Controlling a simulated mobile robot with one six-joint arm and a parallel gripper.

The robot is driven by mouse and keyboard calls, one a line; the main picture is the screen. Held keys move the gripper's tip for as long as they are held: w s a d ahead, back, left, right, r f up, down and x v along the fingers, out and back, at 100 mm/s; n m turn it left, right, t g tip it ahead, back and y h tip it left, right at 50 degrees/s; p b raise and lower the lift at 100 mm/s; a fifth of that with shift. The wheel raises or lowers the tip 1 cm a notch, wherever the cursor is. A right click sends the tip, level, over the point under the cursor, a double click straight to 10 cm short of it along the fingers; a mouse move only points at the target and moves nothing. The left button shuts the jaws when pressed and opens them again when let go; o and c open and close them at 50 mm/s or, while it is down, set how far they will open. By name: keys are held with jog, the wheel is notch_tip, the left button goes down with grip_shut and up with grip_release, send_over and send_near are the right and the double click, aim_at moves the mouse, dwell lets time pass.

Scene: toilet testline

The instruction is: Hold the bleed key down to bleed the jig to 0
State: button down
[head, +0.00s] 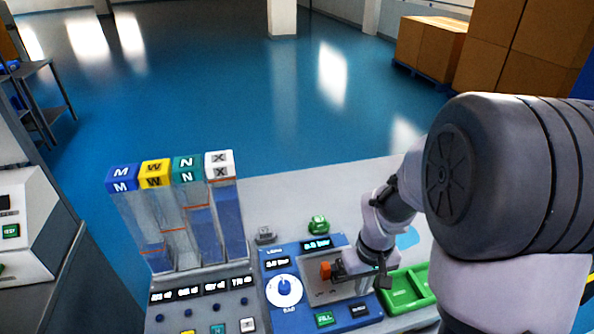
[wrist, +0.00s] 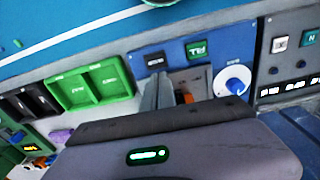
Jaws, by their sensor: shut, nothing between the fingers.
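The jig's blue panel (head: 275,318) stands on the bench at the lower middle of the head view. Its dark bleed key (head: 360,310) sits right of the green FILL key (head: 324,318). In the wrist view the bleed key (wrist: 155,61) shows just beyond my fingertips, beside the green key (wrist: 198,49). My gripper (head: 378,281) is shut and empty, low over the panel's right side. Its fingers (wrist: 160,82) point toward the bleed key; I cannot tell whether they touch it. A small display (head: 316,244) ends in "bar"; its digits are too blurred to trust.
An orange part (head: 326,270) stands close beside my gripper. Green trays (head: 408,290) lie to the right. Four lettered columns, including a blue M block (head: 122,177), stand at left. A green item (head: 318,225) sits behind the panel.

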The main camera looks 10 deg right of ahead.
jog(key=s+a+r+m+t, duration=0.1)
jog(key=s+a+r, duration=0.2)
jog(key=r, duration=0.3)
jog(key=s+a+r+m+t+y, duration=0.1)
jog(key=s+a+r+m+t, duration=0.1)
jog(key=s+a+r, duration=0.2)
jog(key=s+a+r+m+t+y, duration=0.1)
jog(key=s+a+r, duration=0.3)
jog(key=r, duration=0.5)
jog(key=a+t, duration=0.1)
jog(key=a, duration=0.1)
jog(key=shift+s+a+r, duration=0.2)
jog(key=shift+s+a, duration=0.05)
jog(key=shift+a, duration=0.1)
